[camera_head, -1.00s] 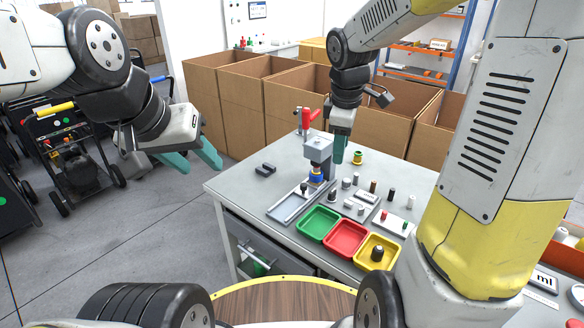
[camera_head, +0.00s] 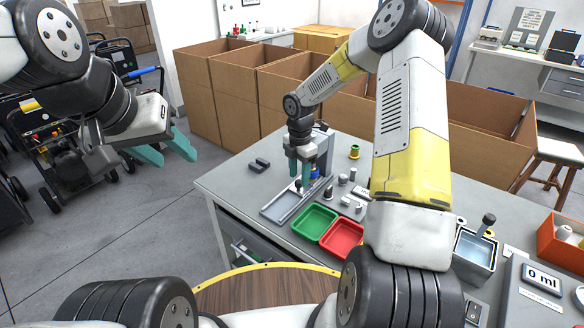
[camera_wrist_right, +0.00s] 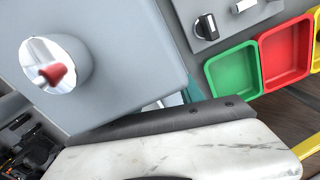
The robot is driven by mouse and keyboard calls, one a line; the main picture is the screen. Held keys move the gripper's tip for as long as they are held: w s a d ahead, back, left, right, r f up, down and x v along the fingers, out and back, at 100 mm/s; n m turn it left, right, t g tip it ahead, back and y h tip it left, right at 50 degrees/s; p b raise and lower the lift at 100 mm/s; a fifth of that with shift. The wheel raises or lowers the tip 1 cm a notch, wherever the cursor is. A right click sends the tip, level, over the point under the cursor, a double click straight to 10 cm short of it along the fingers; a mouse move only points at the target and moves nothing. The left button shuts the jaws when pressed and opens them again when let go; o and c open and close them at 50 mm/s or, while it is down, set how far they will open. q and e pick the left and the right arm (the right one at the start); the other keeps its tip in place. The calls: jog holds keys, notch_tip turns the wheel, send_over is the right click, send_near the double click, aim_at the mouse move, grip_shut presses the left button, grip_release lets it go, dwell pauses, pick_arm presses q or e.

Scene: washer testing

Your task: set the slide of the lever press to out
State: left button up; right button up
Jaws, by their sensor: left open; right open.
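The lever press (camera_head: 325,150) stands on the grey table, partly hidden behind my right gripper. Its light grey slide track (camera_head: 278,208) runs toward the table's front left edge. A small dark knob (camera_head: 298,186) shows at the track, just below my right fingertips. My right gripper (camera_head: 299,175) is open and points down over the track in front of the press; whether it touches the knob I cannot tell. In the right wrist view a large grey press surface (camera_wrist_right: 120,60) with a red-tipped round metal part fills the left. My left gripper (camera_head: 168,152) is open and empty, off the table's left side.
A green tray (camera_head: 314,207) and a red tray (camera_head: 334,250) lie right of the track. Small cylinders and a black bracket (camera_head: 259,164) are on the table. Cardboard boxes (camera_head: 230,100) stand behind it. My right arm hides part of the table's right side.

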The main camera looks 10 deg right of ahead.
aim_at(299, 181)
jog(key=shift+f, duration=1.6)
grip_shut()
